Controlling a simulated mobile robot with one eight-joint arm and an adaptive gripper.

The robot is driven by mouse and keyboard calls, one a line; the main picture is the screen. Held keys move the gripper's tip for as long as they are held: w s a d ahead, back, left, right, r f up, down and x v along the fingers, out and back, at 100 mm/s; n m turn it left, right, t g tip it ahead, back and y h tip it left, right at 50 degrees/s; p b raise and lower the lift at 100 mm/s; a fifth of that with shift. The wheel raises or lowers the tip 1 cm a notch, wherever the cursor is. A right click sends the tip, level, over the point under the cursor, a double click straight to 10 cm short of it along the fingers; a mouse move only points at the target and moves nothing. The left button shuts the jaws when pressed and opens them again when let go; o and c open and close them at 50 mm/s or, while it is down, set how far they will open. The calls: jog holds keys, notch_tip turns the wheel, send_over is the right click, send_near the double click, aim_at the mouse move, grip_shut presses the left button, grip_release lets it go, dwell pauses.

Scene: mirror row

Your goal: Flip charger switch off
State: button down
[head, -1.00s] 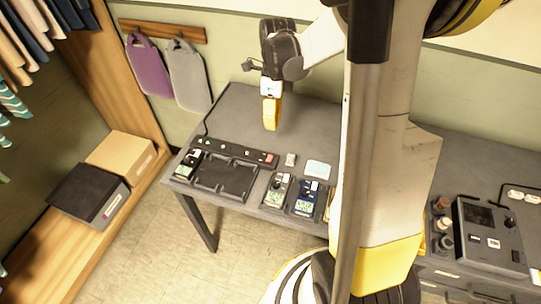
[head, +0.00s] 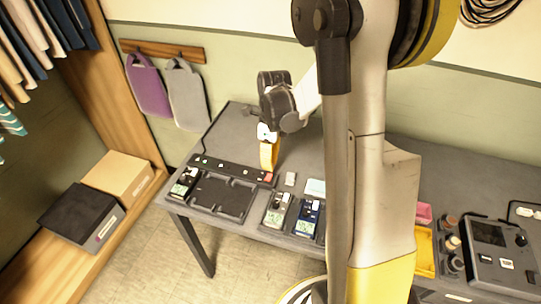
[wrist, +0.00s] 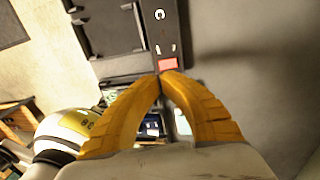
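The charger (head: 222,196) is a black multi-bay tray on the grey table, with one device (head: 184,182) in its left bay. A strip with small marks (head: 221,163) runs along its back. The red switch (wrist: 168,64) sits at the strip's end in the wrist view; in the head view it shows beside the gripper (head: 268,177). My gripper (wrist: 165,77) has yellow fingers whose tips meet just at the near edge of the red switch. Nothing shows between the tips. Whether they touch the switch cannot be told. In the head view the fingers point down over the strip's right end.
Two handheld devices (head: 277,209) (head: 308,218) stand right of the charger. A small grey block (head: 290,179) and a pale card (head: 315,187) lie behind them. A control box (head: 497,255) is at the far right.

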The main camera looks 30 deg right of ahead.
aim_at(270, 178)
jog(key=f, duration=0.1)
jog(key=f+b, duration=0.1)
jog(key=f, duration=0.1)
jog(key=f+b, duration=0.1)
jog(key=f, duration=0.1)
jog(key=shift+s+a+f, duration=0.1)
jog(key=shift+s+a, duration=0.15)
jog(key=shift+a, duration=0.05)
jog(key=shift+s+a+f+t+h+b, duration=0.15)
jog(key=shift+f+t+h+b, duration=0.25)
jog(key=shift+f, duration=0.2)
jog(key=shift+r, duration=0.25)
jog(key=shift+w+d+r+p, duration=0.35)
jog(key=shift+w+d, duration=0.15)
jog(key=shift+d, duration=0.15)
